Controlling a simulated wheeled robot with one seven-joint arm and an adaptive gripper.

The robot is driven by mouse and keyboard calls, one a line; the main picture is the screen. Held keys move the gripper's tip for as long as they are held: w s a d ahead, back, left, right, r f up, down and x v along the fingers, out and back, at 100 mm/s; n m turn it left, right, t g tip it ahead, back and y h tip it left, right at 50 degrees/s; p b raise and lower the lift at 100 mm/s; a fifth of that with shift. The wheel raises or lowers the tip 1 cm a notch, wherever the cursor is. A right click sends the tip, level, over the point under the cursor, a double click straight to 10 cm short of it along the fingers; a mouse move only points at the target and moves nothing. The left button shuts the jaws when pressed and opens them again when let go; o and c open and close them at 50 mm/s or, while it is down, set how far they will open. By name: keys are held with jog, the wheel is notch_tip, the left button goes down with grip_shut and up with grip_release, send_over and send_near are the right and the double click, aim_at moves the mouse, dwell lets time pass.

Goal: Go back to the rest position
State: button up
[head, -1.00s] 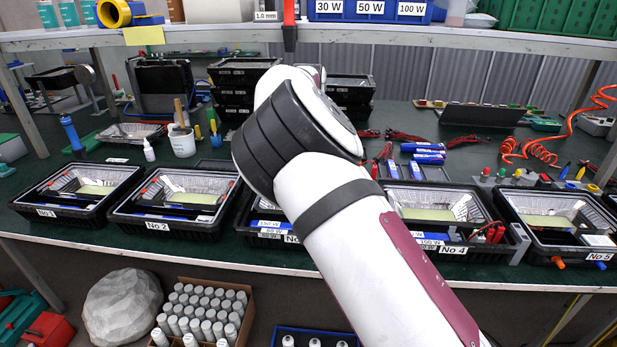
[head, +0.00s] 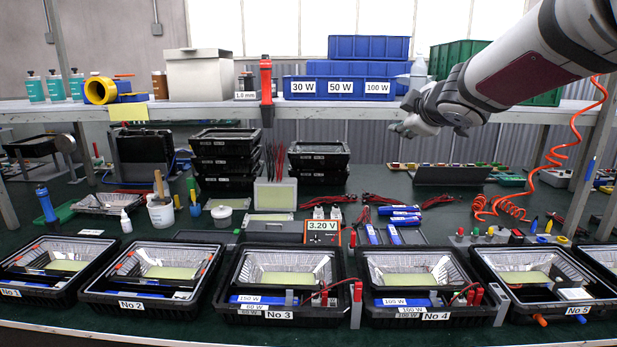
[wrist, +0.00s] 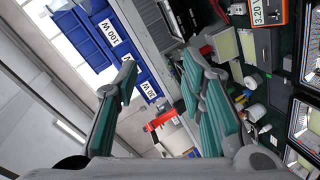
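My gripper (head: 416,116) is raised in front of the shelf at the upper right of the head view, fingers toward the left. In the wrist view my gripper (wrist: 165,108) has its two green-padded fingers spread apart, with nothing between them but the background. It is open and empty. It touches no housing. The floodlight housings stand in a row on the bench below: No 1 (head: 20,292), No 2 (head: 95,300), No 3 (head: 228,308), No 4 (head: 372,318) and No 5 (head: 530,310).
The shelf (head: 205,110) carries blue bins (head: 365,68), a green crate (head: 455,50), a white box (head: 197,75) and a red clamp-like tool (head: 266,85). A meter reading 3.20 V (head: 322,232) stands behind No 3. A coiled red hose (head: 500,208) hangs at the right, near my arm.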

jog(key=s+d+f+m+g+h, duration=0.1)
jog(key=s+d+f+m+g, duration=0.2)
jog(key=s, duration=0.7)
jog(key=s+d+f+m+g+h, duration=0.1)
jog(key=s+d+f+m+h, duration=0.15)
jog(key=s+m, duration=0.55)
jog(key=s+a+f+g+y, duration=0.1)
jog(key=s+a+f+g, duration=0.1)
jog(key=s, duration=0.6)
jog(key=s+a+f+m+g+y+p, duration=0.1)
jog(key=s+a+f+g, duration=0.1)
jog(key=s+f, duration=0.3)
jog(key=s+a+f+g+y, duration=0.1)
jog(key=s+a+f+g, duration=0.1)
jog(key=s, duration=1.1)
notch_tip(320, 180, down, 2)
jog(key=shift+s+a+m+p, duration=0.2)
jog(key=shift+a+m+p, duration=0.15)
jog(key=shift+a, duration=0.3)
